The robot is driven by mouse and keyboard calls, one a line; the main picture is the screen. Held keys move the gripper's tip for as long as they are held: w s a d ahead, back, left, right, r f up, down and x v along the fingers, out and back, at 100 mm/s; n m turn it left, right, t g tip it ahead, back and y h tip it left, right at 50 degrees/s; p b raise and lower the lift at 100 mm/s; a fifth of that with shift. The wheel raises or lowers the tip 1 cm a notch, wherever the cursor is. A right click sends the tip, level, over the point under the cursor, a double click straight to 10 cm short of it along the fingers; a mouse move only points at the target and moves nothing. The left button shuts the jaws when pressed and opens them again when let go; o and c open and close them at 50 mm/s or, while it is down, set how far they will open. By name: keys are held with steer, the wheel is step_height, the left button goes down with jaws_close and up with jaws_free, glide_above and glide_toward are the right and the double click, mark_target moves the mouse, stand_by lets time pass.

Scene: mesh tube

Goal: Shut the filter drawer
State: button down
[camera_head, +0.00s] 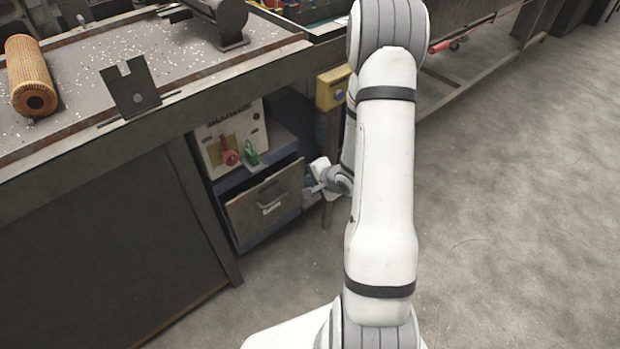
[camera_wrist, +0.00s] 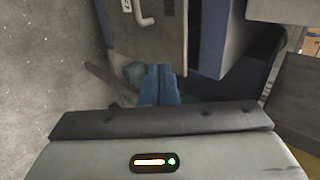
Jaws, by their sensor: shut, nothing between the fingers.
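The filter drawer (camera_head: 262,208) is a grey-brown front with a pale handle, low in a blue cabinet under the bench. It appears to stand partly out, with a dark gap behind its top edge. In the wrist view its front (camera_wrist: 125,42) and handle show at the top. My gripper (camera_head: 309,190) is at the right side of the drawer front. In the wrist view its blue fingers (camera_wrist: 160,70) are together and empty, near the drawer front's edge. I cannot tell whether they touch it.
A control panel (camera_head: 232,140) with red and green knobs sits above the drawer. A yellow box (camera_head: 332,88) is on the bench post to its right. The bench top (camera_head: 95,60) carries an orange mesh tube (camera_head: 30,77). Open floor (camera_head: 520,210) lies to the right.

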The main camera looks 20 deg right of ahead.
mark_target(287, 171)
steer(key=x, duration=0.3)
steer(key=r+b+x, duration=0.1)
steer(key=x, duration=0.2)
steer(key=w+b+x, duration=0.1)
steer(key=x, duration=0.2)
steer(key=shift+w+a+r, duration=0.1)
steer(key=shift+a+r, duration=0.1)
steer(key=shift+w+a, duration=0.1)
steer(key=shift+w, duration=0.4)
steer(key=shift+w+a+r, duration=0.1)
steer(key=shift+w+r, duration=0.1)
steer(key=shift+w, duration=0.05)
steer(key=w+p, duration=0.1)
steer(key=w+a+p, duration=0.1)
steer(key=w, duration=0.1)
steer(key=shift+w+a, duration=0.1)
steer(key=shift+w, duration=0.15)
steer(key=shift+r, duration=0.1)
